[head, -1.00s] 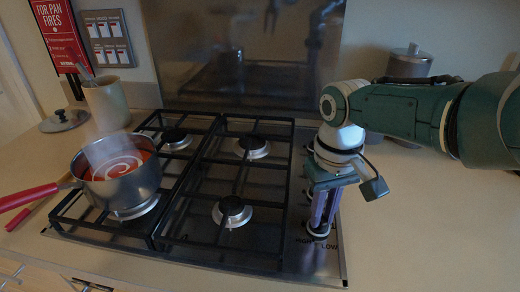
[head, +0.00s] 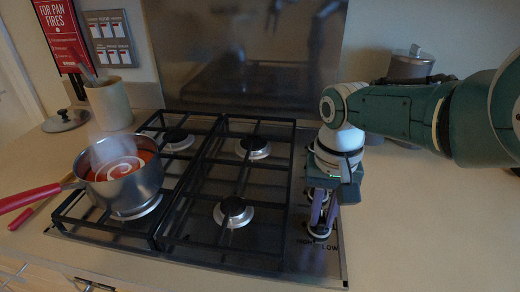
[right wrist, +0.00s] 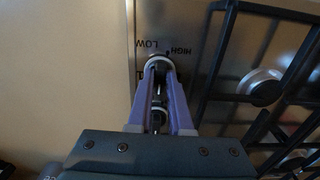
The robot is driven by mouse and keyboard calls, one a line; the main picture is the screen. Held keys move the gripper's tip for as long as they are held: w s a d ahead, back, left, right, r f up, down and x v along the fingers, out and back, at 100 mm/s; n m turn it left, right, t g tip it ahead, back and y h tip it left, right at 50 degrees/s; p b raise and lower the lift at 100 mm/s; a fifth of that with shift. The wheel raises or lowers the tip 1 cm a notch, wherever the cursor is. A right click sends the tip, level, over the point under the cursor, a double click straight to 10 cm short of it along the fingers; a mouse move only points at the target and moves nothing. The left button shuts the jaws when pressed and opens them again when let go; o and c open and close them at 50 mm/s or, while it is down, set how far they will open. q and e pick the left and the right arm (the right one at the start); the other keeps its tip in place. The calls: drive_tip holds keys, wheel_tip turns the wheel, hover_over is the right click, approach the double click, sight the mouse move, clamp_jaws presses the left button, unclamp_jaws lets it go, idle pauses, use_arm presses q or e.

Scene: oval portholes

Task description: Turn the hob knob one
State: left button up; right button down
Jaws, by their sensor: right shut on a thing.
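The hob knob (right wrist: 159,64) is a small dark and pale knob on the steel strip at the hob's right side, beside the printed words HIGH and LOW. It also shows in the head view (head: 319,232), at the front end of the strip. My right gripper (head: 318,226) points down over it, with its purple fingers on both sides of the knob. In the right wrist view, the fingertips of this gripper (right wrist: 160,70) are closed on the knob. Another knob (right wrist: 157,116) lies between the fingers, closer to the palm, partly hidden. My left gripper is not in view.
A steaming pot (head: 122,190) of red soup stands on the front left burner, its red handle (head: 30,198) reaching left. Black pan grates (head: 190,190) lie left of my right gripper. A metal canister (head: 410,65) stands behind my right arm. The counter to the right is clear.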

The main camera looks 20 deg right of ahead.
sight(322, 219)
drive_tip(key=c, duration=0.8)
unclamp_jaws()
drive_tip(key=shift+r, duration=0.1)
wheel_tip(322, 219, up, 8)
drive_tip(key=p, duration=0.6)
drive_tip(key=shift+r+p, duration=0.15)
drive_tip(key=shift+p, duration=0.25)
drive_tip(key=shift+r, duration=0.75)
